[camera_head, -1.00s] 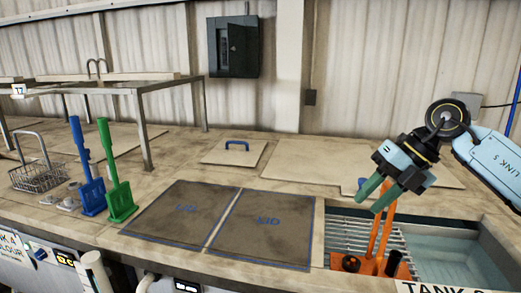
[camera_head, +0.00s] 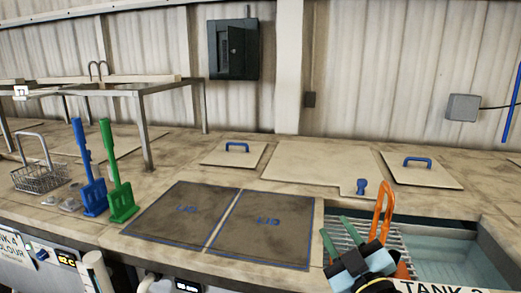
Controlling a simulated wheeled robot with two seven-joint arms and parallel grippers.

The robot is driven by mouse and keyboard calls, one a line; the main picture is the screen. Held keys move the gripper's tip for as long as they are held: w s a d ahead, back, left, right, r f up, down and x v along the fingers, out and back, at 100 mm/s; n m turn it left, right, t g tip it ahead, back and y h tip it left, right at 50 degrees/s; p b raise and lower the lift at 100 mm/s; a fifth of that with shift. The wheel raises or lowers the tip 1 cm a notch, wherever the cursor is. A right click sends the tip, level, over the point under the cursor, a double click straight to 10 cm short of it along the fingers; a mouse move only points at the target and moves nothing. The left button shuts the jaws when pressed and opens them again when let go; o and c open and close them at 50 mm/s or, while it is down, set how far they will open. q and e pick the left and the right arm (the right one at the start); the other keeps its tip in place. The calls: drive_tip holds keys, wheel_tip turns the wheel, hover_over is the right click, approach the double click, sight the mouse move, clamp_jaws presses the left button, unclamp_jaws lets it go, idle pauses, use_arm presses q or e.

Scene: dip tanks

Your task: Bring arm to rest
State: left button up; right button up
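My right gripper (camera_head: 333,225) is low in the head view, in front of the tank opening at right. Its two green fingers point up and to the left, spread apart, with nothing between them. An orange tool (camera_head: 387,205) with a looped upright handle stands in the opening, just right of and behind the gripper. The gripper's body hides the tool's lower part. I cannot tell whether they touch. My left gripper is not in view.
Two dark lid panels (camera_head: 262,229) lie left of the gripper. A blue tool (camera_head: 92,185), a green tool (camera_head: 118,190) and a wire basket (camera_head: 38,176) stand further left. A pale lid (camera_head: 423,171) with a blue handle lies behind the opening. A wall box (camera_head: 234,48) hangs behind.

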drive_tip(key=s+d+f+m+g+h, duration=0.4)
drive_tip(key=s+f+m, duration=0.1)
drive_tip(key=f, duration=0.5)
drive_tip(key=s+d+f+m+g, duration=0.1)
drive_tip(key=s+f+g, duration=0.55)
drive_tip(key=s, duration=0.55)
drive_tip(key=s+d+f+m+g, duration=0.2)
drive_tip(key=s+f+g, duration=0.5)
drive_tip(key=s, duration=0.5)
wheel_tip(320, 180, down, 33)
drive_tip(key=s+b, duration=0.2)
drive_tip(key=b, duration=0.5)
use_arm(q)
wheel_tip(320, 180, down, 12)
drive_tip(key=b, duration=0.5)
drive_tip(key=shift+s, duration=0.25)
use_arm(e)
drive_tip(key=s+d+f, duration=0.1)
drive_tip(key=s+f, duration=0.6)
drive_tip(key=f, duration=0.3)
drive_tip(key=s+d+f+g+h, duration=0.1)
drive_tip(key=s+f, duration=0.7)
drive_tip(key=f, duration=0.1)
drive_tip(key=shift+d+f+n, duration=0.15)
drive_tip(key=shift+f+n, duration=0.15)
drive_tip(key=shift+f, duration=0.1)
